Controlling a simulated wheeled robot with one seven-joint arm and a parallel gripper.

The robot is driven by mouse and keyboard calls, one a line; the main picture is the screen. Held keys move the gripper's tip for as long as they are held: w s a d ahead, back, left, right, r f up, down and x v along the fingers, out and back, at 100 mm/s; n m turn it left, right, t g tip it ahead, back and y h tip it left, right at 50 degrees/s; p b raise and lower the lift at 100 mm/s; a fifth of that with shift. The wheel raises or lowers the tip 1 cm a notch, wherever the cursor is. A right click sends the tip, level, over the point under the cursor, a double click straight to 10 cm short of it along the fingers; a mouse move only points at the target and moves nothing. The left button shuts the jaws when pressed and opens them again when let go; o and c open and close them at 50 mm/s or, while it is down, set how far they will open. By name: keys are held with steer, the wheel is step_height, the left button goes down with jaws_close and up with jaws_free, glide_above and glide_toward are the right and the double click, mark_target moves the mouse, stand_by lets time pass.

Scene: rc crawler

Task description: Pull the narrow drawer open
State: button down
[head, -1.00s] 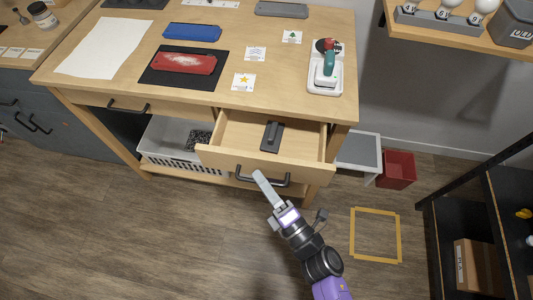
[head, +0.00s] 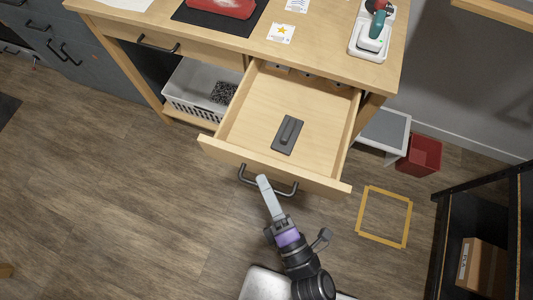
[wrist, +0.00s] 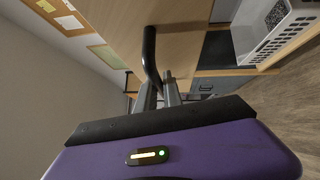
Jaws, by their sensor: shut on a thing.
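The narrow drawer (head: 258,110) is pulled well out from under the wooden workbench in the head view. A dark block with a raised grip (head: 288,134) lies inside it. The drawer's dark bar handle (head: 250,180) is on its front face. My gripper (head: 264,182) is shut on the handle near its middle. In the wrist view the handle (wrist: 149,55) runs between my gripper's fingers (wrist: 160,90), which partly hide it.
A wider drawer handle (head: 158,46) is at the left. A grey basket (head: 190,108) stands on the lower shelf. A red bin (head: 420,155) and yellow floor square (head: 385,240) are at the right. A dark shelf (head: 450,240) stands far right. Floor at left is clear.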

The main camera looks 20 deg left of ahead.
steer(key=c, duration=1.8)
jaws_free()
steer(key=shift+o, duration=0.2)
steer(key=b+v, duration=0.1)
steer(key=v, duration=0.7)
